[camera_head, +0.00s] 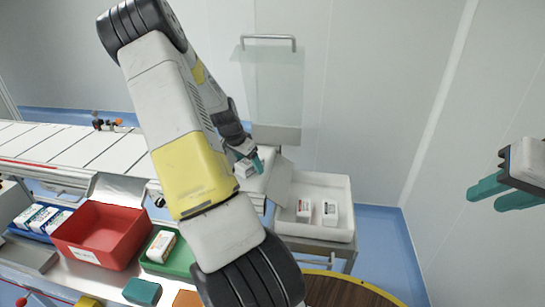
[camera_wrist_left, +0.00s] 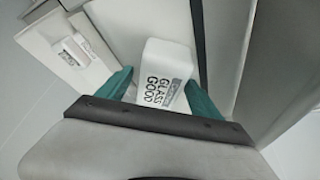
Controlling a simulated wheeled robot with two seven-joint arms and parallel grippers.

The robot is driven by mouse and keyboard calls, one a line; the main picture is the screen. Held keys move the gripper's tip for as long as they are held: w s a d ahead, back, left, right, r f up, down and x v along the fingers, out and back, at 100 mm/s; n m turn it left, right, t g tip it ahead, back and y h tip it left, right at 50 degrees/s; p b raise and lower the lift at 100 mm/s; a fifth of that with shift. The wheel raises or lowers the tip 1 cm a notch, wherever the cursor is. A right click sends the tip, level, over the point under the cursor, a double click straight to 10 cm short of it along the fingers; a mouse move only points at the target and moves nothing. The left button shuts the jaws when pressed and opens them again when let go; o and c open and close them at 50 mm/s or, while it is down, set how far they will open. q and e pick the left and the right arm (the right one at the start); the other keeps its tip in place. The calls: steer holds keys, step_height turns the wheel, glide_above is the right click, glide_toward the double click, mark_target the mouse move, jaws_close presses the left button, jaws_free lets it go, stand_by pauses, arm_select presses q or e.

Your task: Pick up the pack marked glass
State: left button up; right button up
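A white pack printed "GLASS GOOD" (camera_wrist_left: 163,75) stands between the two teal fingers of my left gripper (camera_wrist_left: 158,88) in the left wrist view. The right finger is close against its side and a narrow gap shows at the left finger. In the head view the white pack (camera_head: 243,168) is beside the teal fingertip of my left gripper (camera_head: 256,163), at the conveyor's right end. My left arm hides much of this area. My right gripper (camera_head: 487,198) is in the air at the far right, empty, with its teal fingers apart.
A white bin (camera_head: 340,232) with two small packs stands right of the conveyor (camera_head: 75,147). A red bin (camera_head: 85,247), a green bin (camera_head: 180,268) holding a pack, and a blue bin (camera_head: 40,236) with several packs line the front. Floor at right is clear.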

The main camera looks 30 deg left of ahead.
arm_select(q)
steer(key=c, duration=1.4)
